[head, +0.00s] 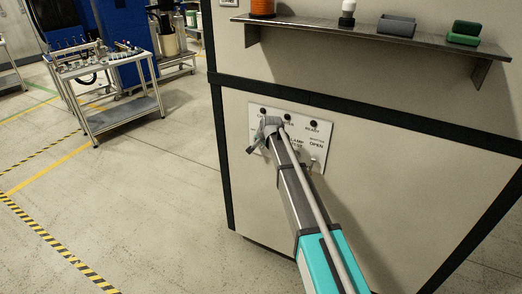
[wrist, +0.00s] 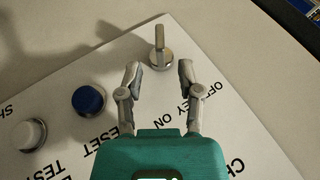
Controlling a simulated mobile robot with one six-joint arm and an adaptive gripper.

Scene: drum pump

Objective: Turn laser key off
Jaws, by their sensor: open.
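The laser key (wrist: 160,48) is a metal key switch with a flat grip on a round collar. In the wrist view it stands at the top middle, its grip pointing nearly straight up in the picture. Upside-down "OFF" and "KEY ON" lettering is printed beside it on the white panel (wrist: 235,130). My gripper (wrist: 160,72) is open and empty, its two fingertips just short of the key in the picture, one to each side. The gap in depth is hard to judge. In the head view my gripper (head: 261,134) is at the left of the panel (head: 322,133) and hides the key.
A blue button (wrist: 88,98) and a white button (wrist: 28,134) are left of my gripper in the wrist view. Dark round fittings (head: 313,123) line the panel's top. A shelf (head: 345,29) with small items is above. A cart (head: 115,85) stands left; floor between is clear.

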